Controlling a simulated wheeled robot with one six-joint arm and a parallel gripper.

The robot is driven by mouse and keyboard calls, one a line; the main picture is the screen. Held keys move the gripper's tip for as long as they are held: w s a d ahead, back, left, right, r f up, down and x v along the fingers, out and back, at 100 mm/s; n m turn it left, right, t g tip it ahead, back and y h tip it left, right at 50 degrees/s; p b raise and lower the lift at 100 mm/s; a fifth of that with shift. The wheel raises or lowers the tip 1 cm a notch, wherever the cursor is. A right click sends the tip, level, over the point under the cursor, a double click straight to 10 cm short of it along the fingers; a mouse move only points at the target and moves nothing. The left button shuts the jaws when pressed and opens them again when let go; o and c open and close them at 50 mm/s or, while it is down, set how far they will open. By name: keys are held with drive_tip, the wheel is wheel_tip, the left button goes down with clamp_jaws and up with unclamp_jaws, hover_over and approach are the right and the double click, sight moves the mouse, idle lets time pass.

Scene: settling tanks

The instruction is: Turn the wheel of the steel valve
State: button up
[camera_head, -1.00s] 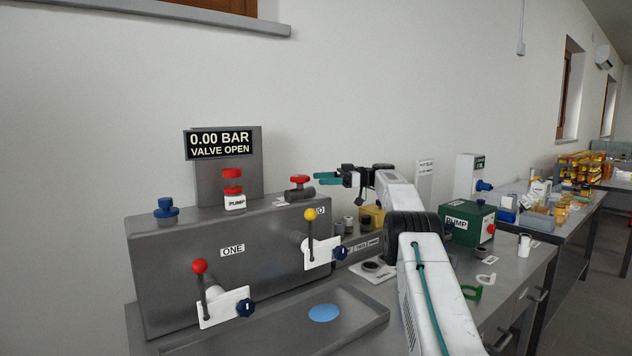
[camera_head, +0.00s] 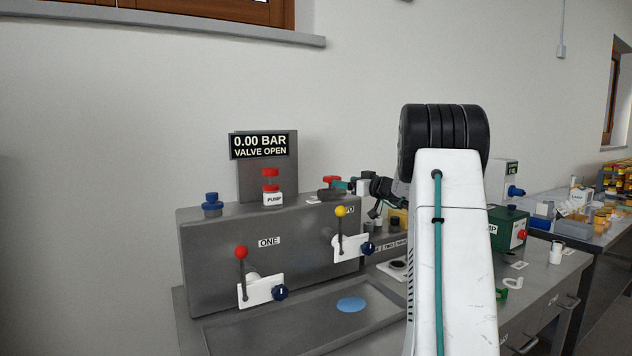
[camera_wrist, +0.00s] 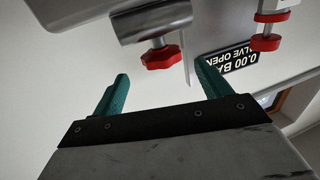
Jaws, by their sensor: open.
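The steel valve (camera_wrist: 150,20) is a grey cylinder with a red wheel (camera_wrist: 161,57) on its end in the wrist view. In the head view its red wheel (camera_head: 331,181) shows on top of the grey cabinet, at the cabinet's back right. My gripper (camera_wrist: 161,69) is open, with its two teal fingers spread and nothing between them. In the wrist view the wheel appears just beyond the fingertips, between them; I cannot tell the exact gap. In the head view my gripper (camera_head: 341,186) is right beside the wheel, partly hidden by my arm.
A red-topped pump button (camera_head: 271,188) and a display (camera_head: 262,146) reading "0.00 BAR VALVE OPEN" stand left of the valve. A blue valve (camera_head: 212,204) is farther left. Two levers, red-knobbed (camera_head: 241,253) and yellow-knobbed (camera_head: 341,212), stick out of the cabinet front (camera_head: 215,250).

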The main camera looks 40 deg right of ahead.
sight(332, 176)
drive_tip(key=w, duration=0.7)
drive_tip(key=shift+w+a, duration=0.15)
drive_tip(key=shift+w, duration=0.25)
drive_tip(key=c, duration=1)
